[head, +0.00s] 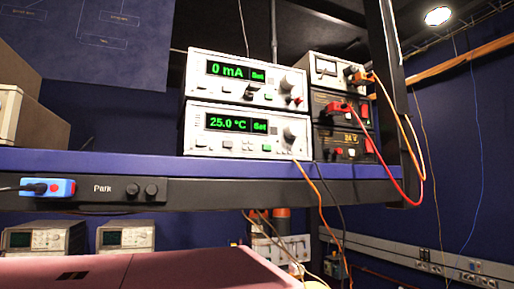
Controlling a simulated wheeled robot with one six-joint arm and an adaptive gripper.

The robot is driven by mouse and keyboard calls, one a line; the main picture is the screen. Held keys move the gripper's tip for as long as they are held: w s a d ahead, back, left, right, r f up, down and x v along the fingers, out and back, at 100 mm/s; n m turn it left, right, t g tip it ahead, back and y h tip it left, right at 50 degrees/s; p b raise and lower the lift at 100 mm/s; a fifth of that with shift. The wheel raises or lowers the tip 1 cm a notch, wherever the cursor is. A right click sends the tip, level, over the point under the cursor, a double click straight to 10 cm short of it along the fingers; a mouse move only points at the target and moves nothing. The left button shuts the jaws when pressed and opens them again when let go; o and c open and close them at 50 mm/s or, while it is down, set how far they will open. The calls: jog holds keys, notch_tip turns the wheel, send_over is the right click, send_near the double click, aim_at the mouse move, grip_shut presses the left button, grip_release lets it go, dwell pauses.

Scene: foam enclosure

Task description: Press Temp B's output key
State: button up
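Two white instruments are stacked on the blue shelf. The lower one (212,143) has a green display reading 25.0 °C with "Set" beside it, a row of small keys, a lit-looking green key (267,147) and a grey knob at right. The upper one (212,87) reads 0 mA and also has a green key (269,97). No label reading Temp B is legible, so I cannot tell from lettering which unit bears that name. My gripper is not in view.
Black power supplies (328,145) with red and orange cables stand right of the stack. The shelf's front edge (210,162) carries a blue box (49,188) and two black knobs. A dark post (386,60) rises at right. A pinkish surface (190,268) lies below.

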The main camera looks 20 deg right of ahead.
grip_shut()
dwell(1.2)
